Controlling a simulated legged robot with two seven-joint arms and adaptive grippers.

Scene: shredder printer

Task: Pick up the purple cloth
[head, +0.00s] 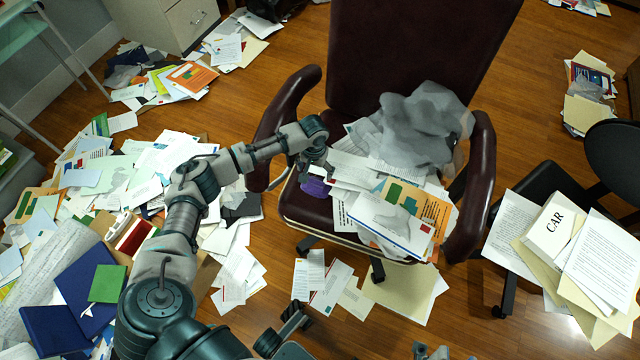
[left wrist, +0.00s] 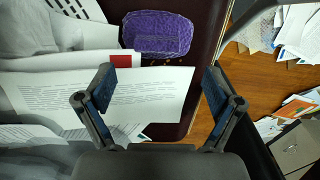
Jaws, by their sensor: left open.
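The purple cloth (head: 314,187) lies on the left part of the dark red chair's seat (head: 302,207), beside a heap of papers. In the left wrist view it is a bunched, textured purple piece (left wrist: 157,33) near the seat edge. My left gripper (head: 310,165) is over the seat right by the cloth and partly covers it in the head view. In the left wrist view its fingers (left wrist: 160,80) are spread apart and empty, with the cloth ahead of the tips and a printed white sheet (left wrist: 150,98) below. Parts at the head view's bottom edge may be my right gripper; its jaws are unclear.
Papers and a crumpled grey translucent bag (head: 425,125) fill the rest of the seat. The chair's armrests (head: 285,115) rise on both sides. Papers and folders (head: 95,285) cover the floor at left. A black chair with papers (head: 510,235) stands at right.

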